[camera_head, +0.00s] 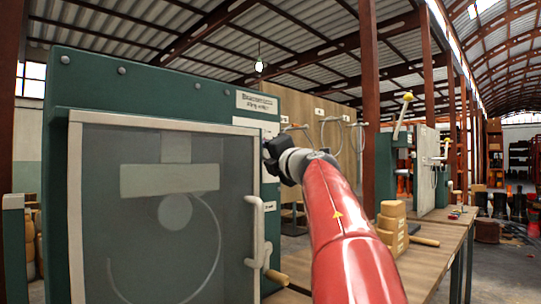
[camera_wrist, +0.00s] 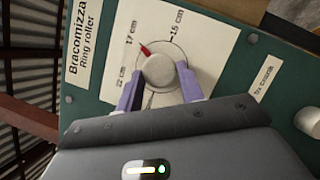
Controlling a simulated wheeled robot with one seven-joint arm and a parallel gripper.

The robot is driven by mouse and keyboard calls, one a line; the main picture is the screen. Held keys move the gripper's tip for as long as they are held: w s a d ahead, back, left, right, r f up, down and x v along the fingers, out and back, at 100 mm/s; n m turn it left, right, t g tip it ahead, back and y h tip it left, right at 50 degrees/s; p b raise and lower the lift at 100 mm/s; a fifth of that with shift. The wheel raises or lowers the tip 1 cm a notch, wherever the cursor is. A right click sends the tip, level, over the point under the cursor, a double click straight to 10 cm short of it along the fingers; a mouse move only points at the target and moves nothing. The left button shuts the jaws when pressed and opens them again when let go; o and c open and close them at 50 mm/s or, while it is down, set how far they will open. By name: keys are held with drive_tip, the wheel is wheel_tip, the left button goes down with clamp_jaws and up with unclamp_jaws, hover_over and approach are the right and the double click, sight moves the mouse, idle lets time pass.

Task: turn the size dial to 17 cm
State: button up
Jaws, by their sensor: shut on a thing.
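The size dial (camera_wrist: 160,71) is a round pale knob on a white label plate, seen in the wrist view. Its red pointer (camera_wrist: 145,48) points up and left, its tip close to the "17 cm" mark (camera_wrist: 131,33). The "15 cm" mark (camera_wrist: 177,24) lies up and right, the "22 cm" mark (camera_wrist: 121,78) at the left. My gripper (camera_wrist: 160,88) is shut on the dial, with one lavender finger on each side. In the head view my gripper (camera_head: 270,160) is at the right edge of the green ring roller (camera_head: 90,75); the dial is hidden there.
The machine's glazed door (camera_head: 100,190) appears closed, with a pale handle (camera_head: 256,235) below my gripper. A wooden bench (camera_head: 435,245) with stacked tan blocks (camera_head: 393,225) stands to the right of my arm. A pale round knob (camera_wrist: 308,120) sits at the wrist view's right.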

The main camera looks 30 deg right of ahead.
idle(0.4)
drive_tip(key=o, duration=1)
drive_tip(key=s, duration=0.2)
drive_tip(key=s+f+b, duration=0.1)
drive_tip(key=s, duration=0.2)
drive_tip(key=s+b, duration=0.1)
drive_tip(key=s, duration=0.1)
drive_tip(key=shift+s+f, duration=0.25)
drive_tip(key=shift+s, duration=0.05)
